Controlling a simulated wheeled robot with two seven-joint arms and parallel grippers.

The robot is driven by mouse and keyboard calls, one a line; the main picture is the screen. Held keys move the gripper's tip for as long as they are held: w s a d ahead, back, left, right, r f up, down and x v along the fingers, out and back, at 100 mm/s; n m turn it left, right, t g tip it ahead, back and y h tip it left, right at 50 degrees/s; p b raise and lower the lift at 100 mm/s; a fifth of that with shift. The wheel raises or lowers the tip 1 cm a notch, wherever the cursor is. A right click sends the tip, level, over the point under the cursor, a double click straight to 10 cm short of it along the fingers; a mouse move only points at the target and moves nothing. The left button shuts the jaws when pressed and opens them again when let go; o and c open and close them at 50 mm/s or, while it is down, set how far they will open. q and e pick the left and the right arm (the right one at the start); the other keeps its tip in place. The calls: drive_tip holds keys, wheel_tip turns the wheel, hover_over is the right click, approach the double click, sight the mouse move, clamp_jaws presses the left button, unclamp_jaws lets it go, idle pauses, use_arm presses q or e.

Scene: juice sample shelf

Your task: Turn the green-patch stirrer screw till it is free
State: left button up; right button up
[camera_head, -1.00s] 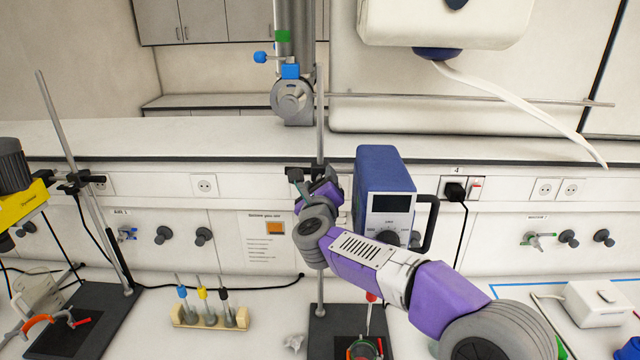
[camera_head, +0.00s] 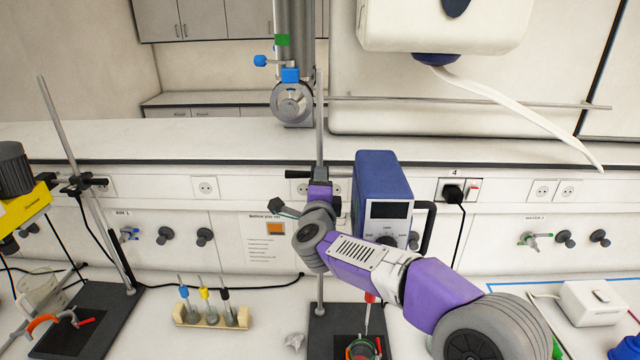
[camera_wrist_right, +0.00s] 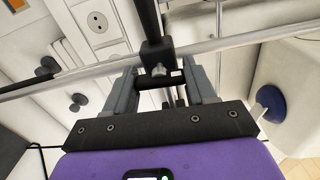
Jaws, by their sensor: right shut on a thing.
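The blue stirrer motor (camera_head: 383,185), with a dark display and a knob, is at the upright metal rod (camera_head: 319,120) in the middle. I see no green patch on its visible faces. A black clamp (camera_head: 320,174) sits on the rod left of the motor; the wrist view shows it too (camera_wrist_right: 157,52), with a small metal screw shank (camera_wrist_right: 159,69) and a dark crossbar (camera_wrist_right: 160,82). My right gripper (camera_wrist_right: 163,82) is shut on the screw's crossbar, one grey finger at each side. In the head view its fingertips are mostly hidden by my wrist. My left gripper is not in view.
A rack with several coloured-top tools (camera_head: 212,315) stands on the bench at left. A second rod stand with a yellow stirrer (camera_head: 22,205) is further left.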

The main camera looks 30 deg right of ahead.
drive_tip(key=shift+n, duration=0.5)
drive_tip(key=o, duration=1)
drive_tip(key=shift+o, duration=0.2)
drive_tip(key=b+v, duration=0.1)
drive_tip(key=v, duration=0.6)
drive_tip(key=shift+s+a, duration=0.2)
drive_tip(key=shift+s, duration=0.1)
